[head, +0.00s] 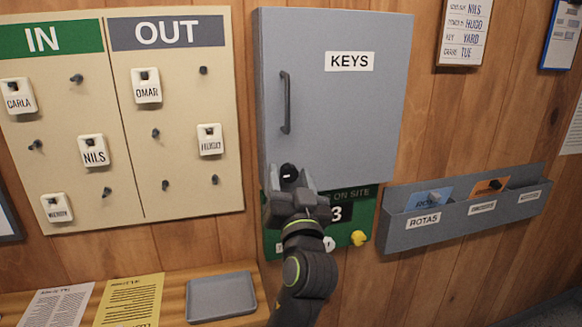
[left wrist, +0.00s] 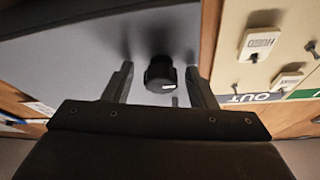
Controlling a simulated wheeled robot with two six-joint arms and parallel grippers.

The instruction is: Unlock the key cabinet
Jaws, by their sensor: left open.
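The grey key cabinet (head: 345,120) hangs on the wood wall with its door shut; it is labelled KEYS and has a dark vertical handle (head: 286,102) at its left. A black round knob (head: 289,171) sits low on the door's left side. In the left wrist view the knob (left wrist: 160,72) shows a small white mark. My left gripper (head: 290,182) is open in front of the knob, and its fingers (left wrist: 159,82) stand one on either side of it, with visible gaps. I cannot tell how deep they reach around it. My right gripper is out of view.
A green ON SITE board (head: 270,240) with a yellow knob (head: 358,238) is just below the cabinet, partly hidden by my arm. An IN/OUT tag board (head: 120,190) is left. A grey rack (head: 400,236) is right. A tray (head: 221,296) lies on the ledge.

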